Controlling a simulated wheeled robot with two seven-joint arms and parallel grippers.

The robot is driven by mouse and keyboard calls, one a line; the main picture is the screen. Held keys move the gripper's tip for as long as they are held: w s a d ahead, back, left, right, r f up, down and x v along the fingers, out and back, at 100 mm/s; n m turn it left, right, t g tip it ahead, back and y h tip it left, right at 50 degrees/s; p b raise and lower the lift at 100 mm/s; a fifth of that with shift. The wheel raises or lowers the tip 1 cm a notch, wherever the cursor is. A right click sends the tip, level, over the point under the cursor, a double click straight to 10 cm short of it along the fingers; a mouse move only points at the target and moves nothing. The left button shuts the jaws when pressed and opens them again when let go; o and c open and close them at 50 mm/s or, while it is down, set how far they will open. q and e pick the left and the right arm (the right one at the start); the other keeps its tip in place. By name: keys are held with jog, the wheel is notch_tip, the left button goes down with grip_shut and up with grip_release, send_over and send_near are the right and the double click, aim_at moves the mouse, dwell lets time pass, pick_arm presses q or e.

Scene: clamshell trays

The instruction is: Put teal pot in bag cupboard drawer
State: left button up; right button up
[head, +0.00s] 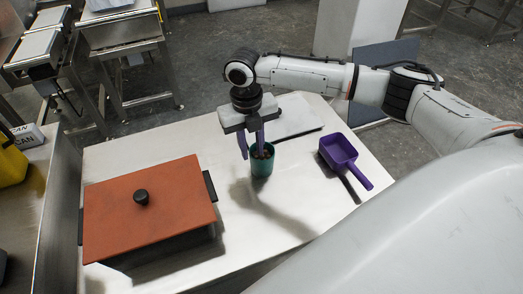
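The teal pot (262,163) stands upright on the pale table and has small brownish contents at its top. My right gripper (251,153) points down at the pot with its two purple-grey fingers apart. One finger is to the left of the pot and the other is at the pot's mouth, overlapping its near left rim. I cannot tell whether either finger touches the pot. No drawer that I can identify as the bag cupboard drawer is in view. My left gripper is not in view.
An orange-red rectangular lidded box (150,222) with a black knob and dark side handles fills the table's left side. A purple scoop (338,150) lies right of the pot. A pale flat board (292,122) lies behind. The table's front middle is clear.

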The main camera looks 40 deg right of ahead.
aim_at(252, 168)
notch_tip(252, 168, down, 5)
jog(key=shift+s+a+r, duration=0.1)
grip_shut()
